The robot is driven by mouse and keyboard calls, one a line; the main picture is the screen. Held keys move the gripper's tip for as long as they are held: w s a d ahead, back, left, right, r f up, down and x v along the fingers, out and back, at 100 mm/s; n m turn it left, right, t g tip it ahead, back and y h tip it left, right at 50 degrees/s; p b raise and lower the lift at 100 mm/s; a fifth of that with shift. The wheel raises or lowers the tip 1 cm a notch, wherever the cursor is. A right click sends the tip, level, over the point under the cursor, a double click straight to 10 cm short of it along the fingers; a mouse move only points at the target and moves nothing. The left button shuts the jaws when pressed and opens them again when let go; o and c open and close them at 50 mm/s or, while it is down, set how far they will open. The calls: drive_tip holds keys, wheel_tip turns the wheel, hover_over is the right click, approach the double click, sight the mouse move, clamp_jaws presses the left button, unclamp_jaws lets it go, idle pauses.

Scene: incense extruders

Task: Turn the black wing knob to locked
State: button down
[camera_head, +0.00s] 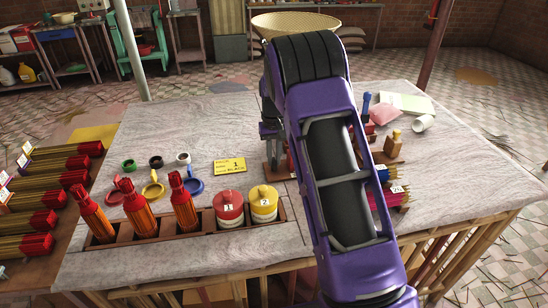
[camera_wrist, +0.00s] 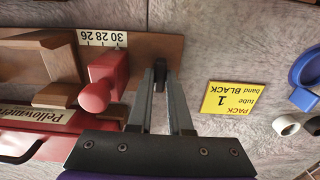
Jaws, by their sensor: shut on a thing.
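In the wrist view the black wing knob (camera_wrist: 160,73) sits near the end of a brown wooden board (camera_wrist: 174,48). My gripper (camera_wrist: 161,84) is shut on the knob, with one grey finger on each side. Only a narrow dark part of the knob shows between the fingertips, and I cannot tell whether it is locked. A red block with a round red knob (camera_wrist: 95,96) stands just left of the fingers, beside a white scale (camera_wrist: 102,38) marked 30, 28, 26. In the head view my purple arm hides most of this device.
A yellow card (camera_head: 230,166) reading 1 and BLACK lies left of the device. A wooden tray (camera_head: 157,237) holds orange-red bottles and two lidded jars. Coloured rings lie behind it. A white cup (camera_head: 422,123) lies at the right. The table's back left is clear.

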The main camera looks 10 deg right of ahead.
sight(274, 161)
drive_tip(key=c, duration=0.8)
unclamp_jaws()
drive_tip(key=shift+c, duration=0.2)
wheel_tip(274, 161, up, 18)
drive_tip(key=p, duration=0.1)
drive_tip(key=shift+f, duration=0.25)
drive_tip(key=shift+a, duration=0.1)
